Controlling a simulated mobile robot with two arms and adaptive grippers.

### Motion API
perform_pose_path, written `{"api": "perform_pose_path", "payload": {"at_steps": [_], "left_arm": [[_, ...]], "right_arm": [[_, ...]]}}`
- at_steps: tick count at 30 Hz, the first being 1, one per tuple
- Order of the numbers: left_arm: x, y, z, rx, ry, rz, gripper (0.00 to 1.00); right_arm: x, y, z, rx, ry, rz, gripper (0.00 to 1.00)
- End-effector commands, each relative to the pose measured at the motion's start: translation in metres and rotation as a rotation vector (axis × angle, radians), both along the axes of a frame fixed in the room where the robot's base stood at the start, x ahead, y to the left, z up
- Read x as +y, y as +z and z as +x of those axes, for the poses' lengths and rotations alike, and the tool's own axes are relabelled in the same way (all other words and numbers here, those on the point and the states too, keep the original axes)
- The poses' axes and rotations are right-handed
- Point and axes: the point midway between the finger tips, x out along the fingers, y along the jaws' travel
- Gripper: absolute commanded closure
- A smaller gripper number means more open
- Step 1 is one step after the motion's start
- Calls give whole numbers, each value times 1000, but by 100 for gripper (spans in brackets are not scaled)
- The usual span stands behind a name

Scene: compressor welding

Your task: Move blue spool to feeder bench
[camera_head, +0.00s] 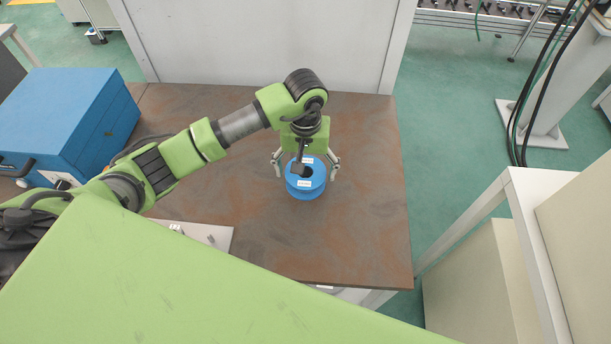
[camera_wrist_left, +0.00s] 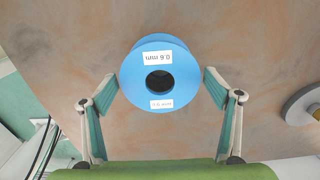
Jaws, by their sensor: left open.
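The blue spool (camera_head: 305,183) lies on the brown bench top (camera_head: 350,230) with its round face and centre hole up. White labels show on it, one reading 0.6 mm in the left wrist view, where the spool (camera_wrist_left: 160,60) is at upper centre. My left gripper (camera_head: 306,174) is open over the spool, its fingers spread to either side. In the left wrist view the left gripper's fingers (camera_wrist_left: 160,85) stand apart at the spool's lower left and right, with a gap on each side. My right gripper is not in view.
A blue box (camera_head: 70,115) with a handle sits at the bench's left. A grey plate (camera_head: 205,235) lies near the front. A grey panel (camera_head: 265,45) rises behind the bench. A white-framed table (camera_head: 540,200) stands at the right. The bench right of the spool is clear.

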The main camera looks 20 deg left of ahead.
Motion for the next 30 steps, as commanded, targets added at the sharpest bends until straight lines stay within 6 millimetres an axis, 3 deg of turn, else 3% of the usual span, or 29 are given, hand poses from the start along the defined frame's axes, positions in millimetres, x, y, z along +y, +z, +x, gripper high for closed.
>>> {"api": "perform_pose_path", "payload": {"at_steps": [3,12,18,30], "left_arm": [[1,24,2,-9,-2,2,18],[0,80,1,-4,0,1,18],[0,94,0,0,0,1,18],[0,95,0,1,0,1,18]], "right_arm": [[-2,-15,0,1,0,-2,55],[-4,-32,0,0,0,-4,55],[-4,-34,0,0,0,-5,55],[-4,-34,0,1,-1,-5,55]]}}
